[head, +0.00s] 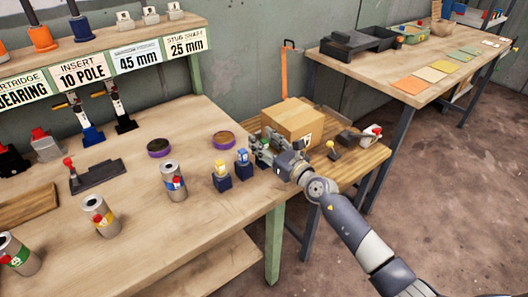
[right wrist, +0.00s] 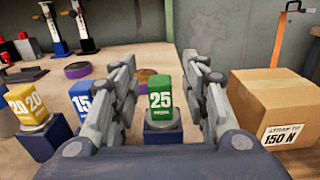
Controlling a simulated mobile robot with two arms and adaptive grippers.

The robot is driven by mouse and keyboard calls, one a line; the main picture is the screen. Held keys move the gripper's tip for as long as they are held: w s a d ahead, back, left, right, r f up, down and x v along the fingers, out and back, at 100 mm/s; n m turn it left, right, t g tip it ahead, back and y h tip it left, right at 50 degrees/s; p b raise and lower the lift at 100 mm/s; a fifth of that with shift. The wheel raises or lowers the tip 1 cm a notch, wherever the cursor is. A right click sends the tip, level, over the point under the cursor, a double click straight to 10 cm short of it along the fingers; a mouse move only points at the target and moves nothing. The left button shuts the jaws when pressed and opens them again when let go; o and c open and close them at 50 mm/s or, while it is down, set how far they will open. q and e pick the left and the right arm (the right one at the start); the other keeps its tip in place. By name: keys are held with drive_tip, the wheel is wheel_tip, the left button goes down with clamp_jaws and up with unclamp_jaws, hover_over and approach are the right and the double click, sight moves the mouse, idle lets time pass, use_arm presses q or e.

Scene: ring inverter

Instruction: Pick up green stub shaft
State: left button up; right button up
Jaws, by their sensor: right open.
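The green stub shaft (right wrist: 160,98), marked 25, stands upright on a blue block (right wrist: 162,135) in the right wrist view. My right gripper (right wrist: 164,92) is open, with one finger to each side of the green shaft and a gap on both sides. In the head view my right gripper (head: 263,146) is at the right edge of the bench and mostly hides the green shaft. A yellow shaft marked 20 (head: 220,168) and a blue shaft marked 15 (head: 242,156) stand on dark blocks to its left. My left gripper is not in view.
Bare bench top lies in front of the shafts.

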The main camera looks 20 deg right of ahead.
clamp_jaws()
drive_tip(key=shift+r, duration=0.1)
